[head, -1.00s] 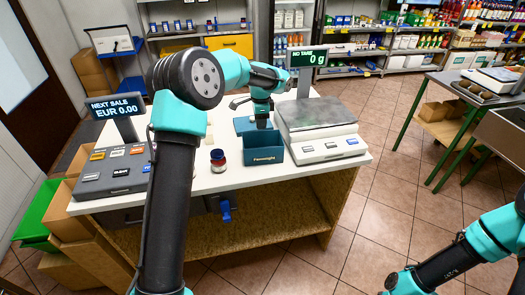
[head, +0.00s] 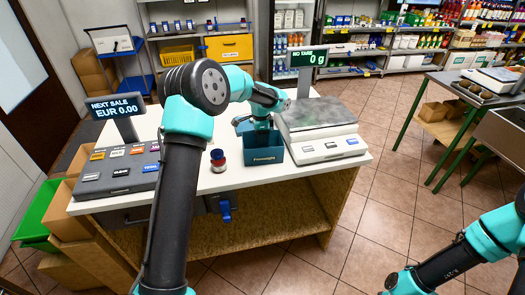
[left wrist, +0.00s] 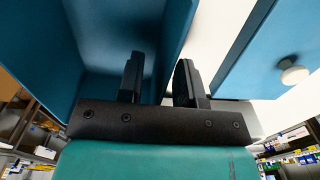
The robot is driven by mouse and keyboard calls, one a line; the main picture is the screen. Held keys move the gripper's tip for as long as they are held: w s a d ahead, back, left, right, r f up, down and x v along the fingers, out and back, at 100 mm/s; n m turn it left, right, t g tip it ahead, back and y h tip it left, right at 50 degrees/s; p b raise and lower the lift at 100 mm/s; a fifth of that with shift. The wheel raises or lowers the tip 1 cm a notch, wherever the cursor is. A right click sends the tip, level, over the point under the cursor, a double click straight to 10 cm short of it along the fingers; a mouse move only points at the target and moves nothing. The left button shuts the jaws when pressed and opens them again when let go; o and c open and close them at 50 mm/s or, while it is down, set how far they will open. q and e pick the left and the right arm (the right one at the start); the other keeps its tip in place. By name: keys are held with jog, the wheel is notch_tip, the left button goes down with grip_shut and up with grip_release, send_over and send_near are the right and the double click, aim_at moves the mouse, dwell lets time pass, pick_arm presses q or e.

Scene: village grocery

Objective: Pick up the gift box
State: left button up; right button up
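The gift box (head: 264,157), an open dark-teal box with small pale lettering on its front, stands on the white counter just left of the scale. My left gripper (head: 262,127) points down at its rear side. In the left wrist view the two dark fingers (left wrist: 160,82) are apart. One is over the inside of the box (left wrist: 95,35) and the other is outside, with a box wall between them. I cannot see that they press on it. A flat blue piece with a white knob (left wrist: 245,55), likely the lid, lies beside the box. My right gripper is out of view.
The scale (head: 318,128) stands close on the right of the box. A small dark jar with a red band (head: 218,161) stands to its left. The cash register (head: 115,170) is at the counter's left end. White counter (head: 225,182) is bare in front.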

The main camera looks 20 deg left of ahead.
pick_arm(q)
jog(key=shift+f, duration=0.35)
jog(key=shift+c, duration=0.2)
grip_shut()
